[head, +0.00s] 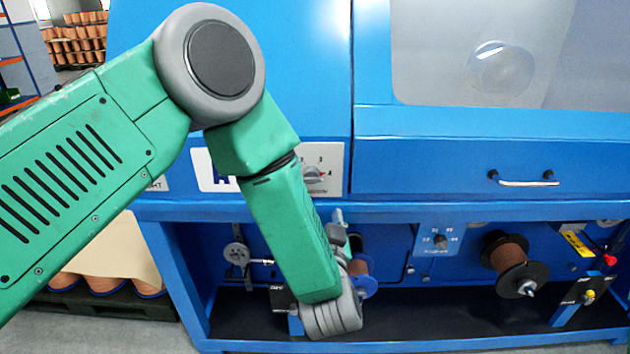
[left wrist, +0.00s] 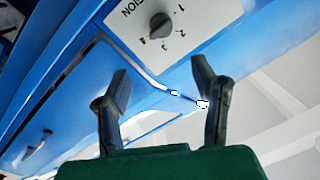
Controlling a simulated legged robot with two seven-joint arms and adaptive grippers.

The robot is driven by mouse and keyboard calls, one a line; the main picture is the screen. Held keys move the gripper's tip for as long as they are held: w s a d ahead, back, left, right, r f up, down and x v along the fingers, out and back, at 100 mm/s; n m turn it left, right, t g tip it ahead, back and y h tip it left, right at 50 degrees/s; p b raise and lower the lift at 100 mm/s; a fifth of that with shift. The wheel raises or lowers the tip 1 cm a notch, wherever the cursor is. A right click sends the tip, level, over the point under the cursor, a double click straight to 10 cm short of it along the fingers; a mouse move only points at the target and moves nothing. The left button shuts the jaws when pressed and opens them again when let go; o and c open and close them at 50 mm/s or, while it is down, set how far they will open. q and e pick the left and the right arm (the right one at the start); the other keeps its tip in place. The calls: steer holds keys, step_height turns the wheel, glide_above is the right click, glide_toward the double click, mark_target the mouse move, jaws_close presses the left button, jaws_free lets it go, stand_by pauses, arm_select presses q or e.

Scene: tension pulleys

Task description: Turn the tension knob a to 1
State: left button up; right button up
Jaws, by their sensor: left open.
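A white dial panel (head: 335,160) on the blue machine carries a grey knob (head: 313,175); my left arm covers its left part. The left wrist view shows a dark round knob (left wrist: 160,26) on a white panel with numbers 1 to 4 and the letters "NSION". Its red mark is by the 4. My left gripper (left wrist: 160,82) is open and empty, its fingers below the panel and apart from the knob. In the head view the left gripper (head: 338,222) points up behind my forearm, mostly hidden. No letter "a" is readable. My right gripper is not in view.
A second dial (head: 440,241) sits in the lower bay, beside a spool of copper wire (head: 505,262). A blue ledge (head: 440,212) juts out below the upper panels. A handle (head: 523,182) sticks out at the right. Copper spools (head: 105,283) stand at the lower left.

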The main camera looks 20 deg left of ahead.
mark_target(311, 181)
arm_select(q)
step_height(311, 181, down, 4)
steer(key=s+d+n+g+h+b, duration=0.1)
steer(key=s+n+h+b, duration=0.1)
steer(key=h, duration=0.1)
steer(key=a+r+n+t+b, duration=0.1)
steer(key=a+r+n+b, duration=0.1)
steer(key=a+r+n, duration=0.15)
steer(key=shift+y, duration=0.3)
steer(key=x, duration=1.4)
steer(key=shift+s+a+r+b, duration=0.1)
steer(key=shift+a+r+b, duration=0.1)
steer(key=shift+b, duration=0.15)
steer(key=shift+d, duration=0.1)
steer(key=shift+d, duration=0.15)
steer(key=c, duration=1)
